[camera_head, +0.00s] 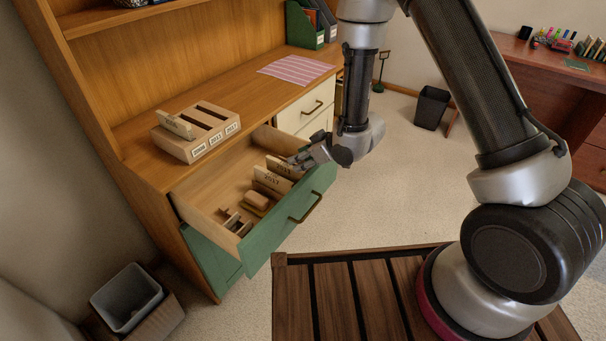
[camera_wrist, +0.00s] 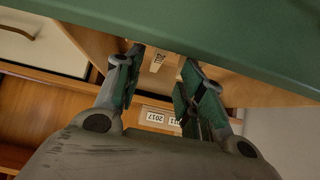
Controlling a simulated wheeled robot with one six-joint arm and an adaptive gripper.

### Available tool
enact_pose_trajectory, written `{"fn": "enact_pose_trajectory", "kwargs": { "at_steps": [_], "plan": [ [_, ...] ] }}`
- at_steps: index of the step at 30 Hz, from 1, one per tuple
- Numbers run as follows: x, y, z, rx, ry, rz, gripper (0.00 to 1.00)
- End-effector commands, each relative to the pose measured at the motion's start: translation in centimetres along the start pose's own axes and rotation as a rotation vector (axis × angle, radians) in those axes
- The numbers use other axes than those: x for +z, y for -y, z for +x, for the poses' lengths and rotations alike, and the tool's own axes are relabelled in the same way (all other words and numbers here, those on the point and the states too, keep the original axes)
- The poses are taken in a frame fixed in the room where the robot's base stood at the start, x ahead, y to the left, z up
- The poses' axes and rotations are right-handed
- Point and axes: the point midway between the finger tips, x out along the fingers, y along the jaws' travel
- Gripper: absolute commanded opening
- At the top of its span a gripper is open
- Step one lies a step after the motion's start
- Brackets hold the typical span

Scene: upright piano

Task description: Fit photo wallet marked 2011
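The wooden photo wallet marked 2011 (camera_head: 281,167) stands in the open green-fronted drawer (camera_head: 262,240), partly hidden by my gripper (camera_head: 318,154). A similar wallet marked 2017 (camera_head: 270,181) stands just in front of it. On the desktop is a slotted wooden block (camera_head: 185,152) with labels that read about 2006, 2011 and 2017. A wallet (camera_head: 175,125) sits in its left slot; the other two slots look empty. In the wrist view my gripper (camera_wrist: 160,85) has its fingers apart near the 2011 wallet (camera_wrist: 184,70). I cannot tell whether they touch it.
Small wooden items (camera_head: 256,200) lie in the drawer's front left part. A striped pink sheet (camera_head: 297,69) and a green file box (camera_head: 308,25) are on the desktop to the right. A grey bin (camera_head: 127,298) stands at lower left.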

Motion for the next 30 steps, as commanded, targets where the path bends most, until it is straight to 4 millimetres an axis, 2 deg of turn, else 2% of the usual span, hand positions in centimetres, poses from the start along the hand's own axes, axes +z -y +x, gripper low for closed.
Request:
{"fn": "enact_pose_trajectory", "kwargs": {
  "at_steps": [8, 15, 19, 25, 26, 30],
  "plan": [
    [-0.1, 0.2, 3.3, -0.005, -0.003, -0.002, 0.39],
    [-0.4, 0.2, 6.9, -0.004, -0.002, -0.002, 0.39],
    [-0.4, 0.2, 7.8, -0.003, -0.002, -0.001, 0.39],
    [-0.4, 0.2, 7.8, -0.003, -0.002, -0.001, 0.39],
    [-0.4, 0.2, 7.8, -0.003, -0.002, -0.001, 0.36],
    [-0.4, 0.2, 7.8, -0.003, -0.002, -0.001, 0.1]
  ]
}}
